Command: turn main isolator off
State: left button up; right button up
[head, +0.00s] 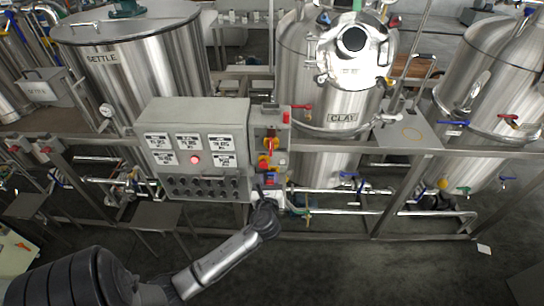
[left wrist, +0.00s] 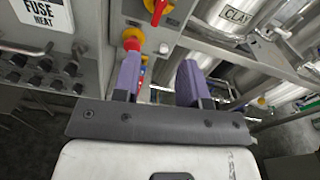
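A grey side plate (head: 268,122) at the right of the control box carries red-and-yellow rotary switches. The upper switch (head: 269,144) shows in the left wrist view as a red handle on yellow (left wrist: 157,8). Below it is a red-and-yellow knob (head: 264,162), also in the left wrist view (left wrist: 132,40). No label naming the main isolator is legible. My left gripper (head: 267,190) is just below these controls. In the left wrist view its two purple fingers (left wrist: 158,78) are apart with nothing clearly between them; the knob is just beyond the left finger. My right gripper is not in view.
The control box (head: 195,113) has white labels, a lit red lamp (head: 194,159) and rows of dark knobs. Steel tanks marked SETTLE (head: 128,75) and CLAY (head: 328,98) stand behind. Pipes with valves (head: 350,192) run low at the right. The floor in front is open.

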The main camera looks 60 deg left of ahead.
aim_at(271, 150)
pick_arm(q)
jog(key=shift+m+y, duration=0.4)
jog(key=shift+m, duration=0.3)
jog(key=x, duration=1.5)
jog(key=shift+r, duration=0.1)
jog(key=c, duration=0.7)
